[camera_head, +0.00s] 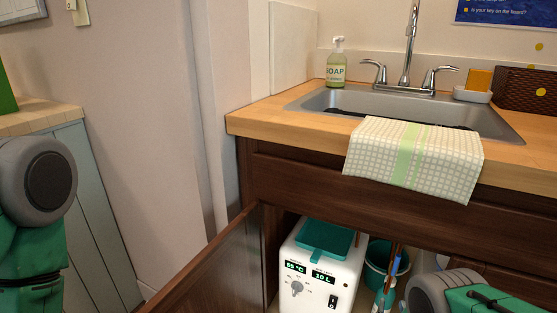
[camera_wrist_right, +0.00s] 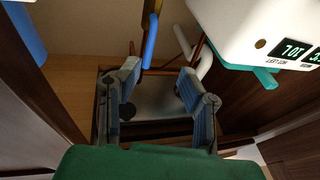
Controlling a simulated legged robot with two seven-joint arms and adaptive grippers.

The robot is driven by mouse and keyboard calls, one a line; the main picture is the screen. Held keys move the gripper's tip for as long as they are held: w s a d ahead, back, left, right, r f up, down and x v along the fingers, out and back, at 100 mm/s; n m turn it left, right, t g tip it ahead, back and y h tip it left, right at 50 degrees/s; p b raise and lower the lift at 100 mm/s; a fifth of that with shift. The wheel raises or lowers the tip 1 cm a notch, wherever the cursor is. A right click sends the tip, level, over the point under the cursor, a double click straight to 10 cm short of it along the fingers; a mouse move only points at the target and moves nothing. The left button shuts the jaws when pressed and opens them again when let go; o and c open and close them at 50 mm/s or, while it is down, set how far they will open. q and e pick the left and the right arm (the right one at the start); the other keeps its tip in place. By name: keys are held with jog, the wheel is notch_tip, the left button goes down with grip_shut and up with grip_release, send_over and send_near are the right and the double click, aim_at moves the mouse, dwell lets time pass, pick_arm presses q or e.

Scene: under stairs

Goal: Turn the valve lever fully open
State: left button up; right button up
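A blue bar (camera_wrist_right: 151,42), which looks like the valve lever, stands beside thin copper-coloured pipes (camera_wrist_right: 165,71) in the wrist view. My right gripper (camera_wrist_right: 159,80) is open and empty. Its two fingers are spread, with the blue bar ahead of and between the fingertips, and I see no contact. In the head view my right arm reaches low toward the open cabinet, and its fingers are hidden or out of frame. I cannot make out the lever for certain there. My left arm shows at the left edge, but its gripper is out of frame.
A white heater box (camera_head: 322,268) with a teal top stands in the cabinet, also close by in the wrist view (camera_wrist_right: 245,30). A teal bucket (camera_head: 377,268) is beside it. The open wooden door (camera_head: 215,270) bounds the left. A towel (camera_head: 415,158) hangs over the counter edge.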

jog(key=s+a+f+n+g+y, duration=0.1)
jog(key=s+a+f+g+y, duration=0.1)
jog(key=s+g, duration=0.3)
jog(key=s+a+f+n+g+y, duration=0.1)
jog(key=s+a+f+g+y, duration=0.15)
jog(key=s+g, duration=0.25)
jog(key=s+a+r+n+g+y, duration=0.1)
jog(key=s+r+g, duration=0.25)
jog(key=s, duration=0.75)
jog(key=s+a+r+n+g+y, duration=0.1)
jog(key=s+r+g, duration=0.3)
jog(key=s, duration=0.6)
notch_tip(320, 180, up, 12)
jog(key=g+p, duration=0.1)
jog(key=p, duration=1.2)
jog(key=shift+s+r+p, duration=0.2)
jog(key=shift+s+p, duration=0.1)
jog(key=shift+s, duration=0.05)
